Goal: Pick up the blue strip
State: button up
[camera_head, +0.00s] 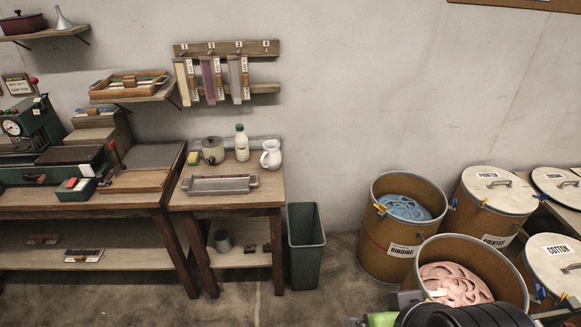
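A heap of light blue strip (404,207) lies coiled in an open brown barrel (388,250) labelled BINDING, right of centre. Its coils show just below the barrel's rim; the lower part of the heap is hidden by the wall. Dark ribbed and green parts, seemingly of my own arm, show at the bottom edge, in front of the nearer barrel. No gripper fingers can be made out, and nothing touches the blue strip.
A nearer open barrel (490,262) holds pink strip (452,284). Lidded barrels labelled PRINTED (490,215) and COTTON (553,265) stand at right. A grey-green bin (305,246) stands beside a small wooden table (228,196). Bare floor lies between bin and barrels.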

aim_at(88, 113)
jog(key=i, duration=1.25)
jog(key=j+z, duration=0.25)
jog(key=j, duration=0.15)
jog(key=j+z, duration=0.25)
jog(key=j, duration=0.2)
jog(key=u, duration=2)
